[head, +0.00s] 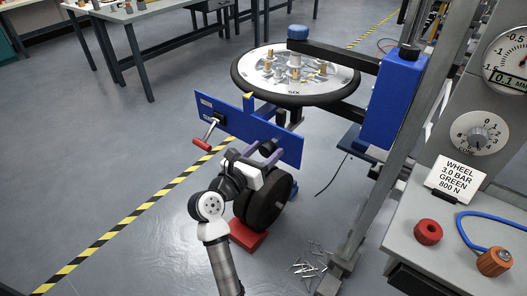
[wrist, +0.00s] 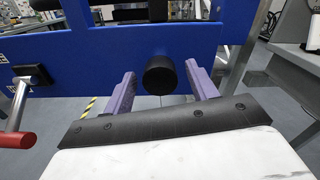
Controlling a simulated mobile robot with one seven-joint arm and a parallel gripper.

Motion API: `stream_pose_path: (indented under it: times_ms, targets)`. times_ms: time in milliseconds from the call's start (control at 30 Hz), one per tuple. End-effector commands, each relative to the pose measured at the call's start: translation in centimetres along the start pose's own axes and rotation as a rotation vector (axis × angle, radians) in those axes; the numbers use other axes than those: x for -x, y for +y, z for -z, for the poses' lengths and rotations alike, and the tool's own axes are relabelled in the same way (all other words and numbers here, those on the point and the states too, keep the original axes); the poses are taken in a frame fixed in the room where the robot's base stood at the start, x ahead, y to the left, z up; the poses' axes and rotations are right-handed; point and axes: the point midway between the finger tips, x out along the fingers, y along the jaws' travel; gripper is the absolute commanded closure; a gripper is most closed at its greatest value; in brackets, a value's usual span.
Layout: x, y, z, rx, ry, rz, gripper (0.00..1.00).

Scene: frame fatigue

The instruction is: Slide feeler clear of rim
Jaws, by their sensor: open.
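A round wheel with a black rim (head: 240,84) lies flat on the stand. In front of it is a blue panel (head: 222,117). A small yellow piece (head: 249,97) stands at the panel's top edge, close to the rim; I cannot tell whether it is the feeler or whether it touches. A black round knob (wrist: 160,75) sticks out of the panel and also shows in the head view (head: 267,145). My gripper (head: 270,155) is open, its purple fingers (wrist: 119,98) to the left and right of the knob, apart from it.
A lever with a red handle (head: 201,144) juts from the panel's left. A blue block (head: 393,101) on a post stands right of the wheel. A grey bench (head: 430,240) with a sign is at right. Metal pieces (head: 312,262) lie on the floor. Floor at left is clear.

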Motion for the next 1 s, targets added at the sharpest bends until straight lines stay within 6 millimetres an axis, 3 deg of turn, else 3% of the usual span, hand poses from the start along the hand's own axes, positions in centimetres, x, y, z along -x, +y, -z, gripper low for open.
stream_pose_path:
  times_ms: [67, 500, 667, 1000]
  targets:
    - [0.0, 0.0, 0.0, 0.000, 0.000, 0.000, 0.43]
    - [0.0, 0.0, 0.0, 0.001, 0.000, 0.000, 0.99]
    - [0.3, 0.0, 0.0, 0.001, 0.000, -0.001, 1.00]
    - [4.6, 0.0, 0.0, 0.001, 0.000, 0.000, 1.00]
